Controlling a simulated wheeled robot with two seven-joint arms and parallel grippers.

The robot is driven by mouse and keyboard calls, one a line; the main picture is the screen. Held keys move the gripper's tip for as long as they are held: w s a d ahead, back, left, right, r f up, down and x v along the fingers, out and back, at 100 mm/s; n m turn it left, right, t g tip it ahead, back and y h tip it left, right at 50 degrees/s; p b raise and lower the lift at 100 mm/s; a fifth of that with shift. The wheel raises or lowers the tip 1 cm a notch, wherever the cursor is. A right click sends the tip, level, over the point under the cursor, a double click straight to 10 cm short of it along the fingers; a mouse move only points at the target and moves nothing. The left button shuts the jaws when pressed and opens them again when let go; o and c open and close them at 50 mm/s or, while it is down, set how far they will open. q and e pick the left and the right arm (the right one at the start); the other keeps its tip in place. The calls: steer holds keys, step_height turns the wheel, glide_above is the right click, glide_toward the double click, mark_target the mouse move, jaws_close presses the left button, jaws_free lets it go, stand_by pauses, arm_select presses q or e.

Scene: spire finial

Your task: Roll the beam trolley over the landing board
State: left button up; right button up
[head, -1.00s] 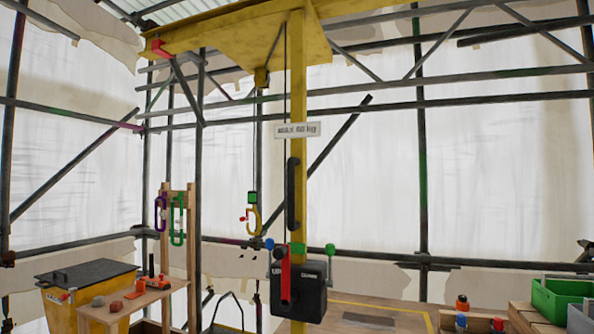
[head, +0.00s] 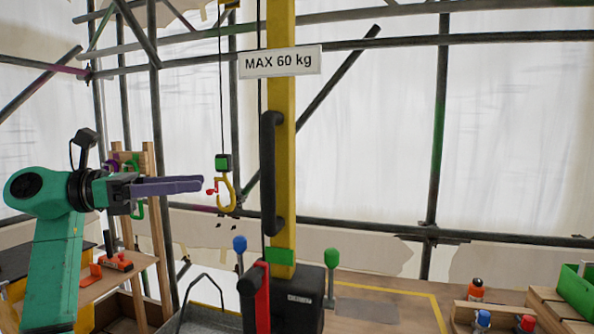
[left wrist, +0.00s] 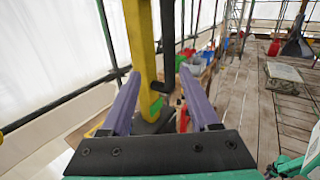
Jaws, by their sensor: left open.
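My left gripper (head: 198,184) has purple fingers and is open and empty. It points right toward the yellow post, left of and apart from the black upright handle (head: 268,175) on it. In the left wrist view the open fingers (left wrist: 160,76) point at the yellow post (left wrist: 140,45) and the black handle (left wrist: 168,40). A yellow hook (head: 226,192) with a green block hangs on a cable behind the fingertips. The beam and its trolley lie mostly above the head view. A yellow-outlined board surface (head: 385,300), perhaps the landing board, lies right of the post. My right gripper is not in view.
A MAX 60 kg sign (head: 281,61) is on the post. Blue-knobbed (head: 240,245) and green-knobbed (head: 331,258) levers and a red lever (head: 262,298) surround the black winch box (head: 298,300). A green crate (head: 577,290) stands at right. Scaffold tubes cross behind.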

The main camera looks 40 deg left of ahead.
arm_select(q)
steer(key=p, duration=0.3)
glide_toward(268, 177)
steer(key=w+r, duration=0.1)
steer(key=p+x, duration=0.1)
steer(key=x, duration=0.2)
steer(key=p+x, duration=0.1)
steer(key=x, duration=0.2)
steer(key=f+p+x, duration=0.1)
steer(key=p+x, duration=0.1)
steer(key=x, duration=0.1)
steer(key=shift+w+a, duration=0.25)
steer(key=shift+w, duration=0.2)
steer(key=shift+s+d+f, duration=0.1)
steer(key=shift+d, duration=0.15)
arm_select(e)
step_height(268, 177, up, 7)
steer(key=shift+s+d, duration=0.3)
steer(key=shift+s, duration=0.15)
arm_select(q)
steer(key=shift+a, duration=0.15)
steer(key=c, duration=0.9)
jaws_close()
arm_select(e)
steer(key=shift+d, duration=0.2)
